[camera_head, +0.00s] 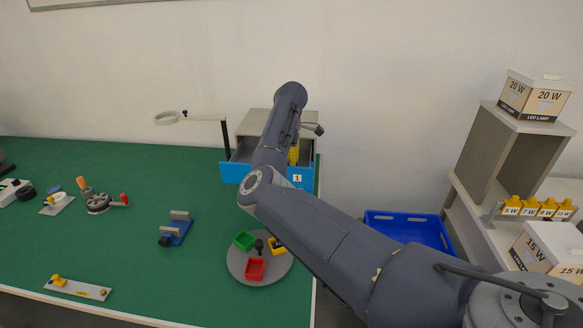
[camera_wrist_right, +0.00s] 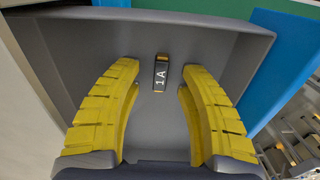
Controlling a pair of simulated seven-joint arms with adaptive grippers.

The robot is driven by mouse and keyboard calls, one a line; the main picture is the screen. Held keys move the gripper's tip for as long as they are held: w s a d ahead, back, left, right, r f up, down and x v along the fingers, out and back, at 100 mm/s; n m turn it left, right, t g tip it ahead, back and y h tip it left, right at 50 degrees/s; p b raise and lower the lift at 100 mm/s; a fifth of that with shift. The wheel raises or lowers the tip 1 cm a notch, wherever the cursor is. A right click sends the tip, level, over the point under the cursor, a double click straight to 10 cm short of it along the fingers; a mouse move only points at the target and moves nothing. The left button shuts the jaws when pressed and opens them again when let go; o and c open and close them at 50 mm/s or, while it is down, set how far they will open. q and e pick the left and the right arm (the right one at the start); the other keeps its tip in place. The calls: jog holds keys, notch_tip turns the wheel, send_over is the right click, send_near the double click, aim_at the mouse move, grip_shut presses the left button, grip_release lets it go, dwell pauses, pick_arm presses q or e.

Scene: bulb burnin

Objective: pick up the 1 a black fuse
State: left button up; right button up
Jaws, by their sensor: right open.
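The 1 A black fuse (camera_wrist_right: 161,73) lies in the grey open drawer (camera_wrist_right: 80,45), upright in the right wrist view with its "1A" label showing. My right gripper (camera_wrist_right: 157,88) has its two yellow fingers spread, one on each side of the fuse, with a gap on both sides. In the head view, the right gripper (camera_head: 293,155) is partly hidden by my right arm, over the open blue-fronted drawer marked 1 (camera_head: 297,178). The fuse cannot be seen in the head view. My left gripper is not in view.
The grey drawer cabinet (camera_head: 250,122) stands at the back edge of the green table (camera_head: 130,190). A magnifier (camera_head: 167,118) stands left of it. A round grey tray (camera_head: 240,265) holds small green, red and yellow bins. A blue crate (camera_head: 408,228) is off the table to the right.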

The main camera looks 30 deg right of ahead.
jog(key=shift+f, duration=0.3)
jog(key=shift+c, duration=0.2)
grip_shut()
